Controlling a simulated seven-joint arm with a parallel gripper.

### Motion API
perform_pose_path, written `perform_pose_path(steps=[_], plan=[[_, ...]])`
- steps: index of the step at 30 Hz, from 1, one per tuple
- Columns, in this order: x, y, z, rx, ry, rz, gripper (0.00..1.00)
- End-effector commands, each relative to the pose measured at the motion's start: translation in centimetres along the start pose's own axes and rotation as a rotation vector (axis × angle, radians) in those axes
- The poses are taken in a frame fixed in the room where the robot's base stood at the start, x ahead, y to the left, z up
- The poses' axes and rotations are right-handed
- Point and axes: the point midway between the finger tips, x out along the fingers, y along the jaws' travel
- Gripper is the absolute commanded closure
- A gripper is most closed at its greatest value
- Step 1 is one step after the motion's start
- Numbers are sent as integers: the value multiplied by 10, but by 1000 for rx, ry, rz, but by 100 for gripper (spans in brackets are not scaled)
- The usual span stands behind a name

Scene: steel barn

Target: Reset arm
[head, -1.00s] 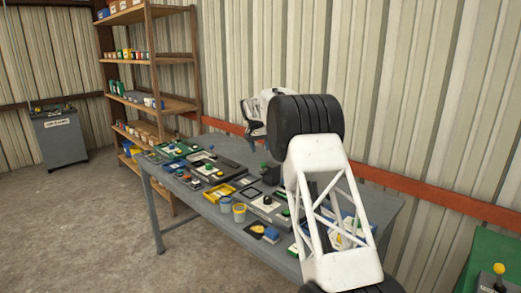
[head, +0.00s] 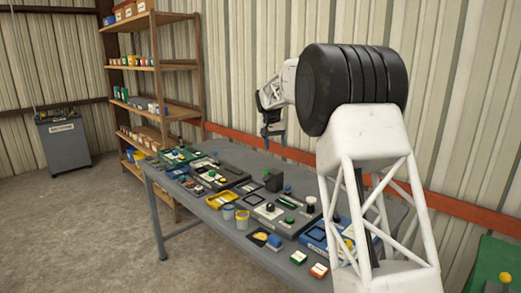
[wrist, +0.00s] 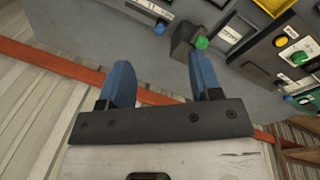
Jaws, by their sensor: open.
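My arm rises at the right of the head view, and its far end reaches over the back of the grey table (head: 180,217). My gripper (head: 270,143) hangs in the air above the table's back edge, pointing down. In the wrist view my gripper (wrist: 161,82) has two blue fingers set wide apart with nothing between them. A dark grey block with a green knob (wrist: 188,42) lies beyond the right fingertip, apart from it as far as I can tell.
Several switch panels, a yellow tray (head: 221,200) and two small cups (head: 241,219) crowd the table. A wooden shelf (head: 158,70) stands behind its left end. The corrugated wall (head: 230,60) is close behind my gripper. A grey cabinet (head: 64,143) stands far left.

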Motion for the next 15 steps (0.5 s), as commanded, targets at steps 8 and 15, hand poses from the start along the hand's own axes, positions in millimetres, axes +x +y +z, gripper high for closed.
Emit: perform_pose_path(steps=[8, 15], plan=[[-30, 34, 54, -14, 18, -21, 42], [-48, 62, 102, -25, 33, -37, 42]])
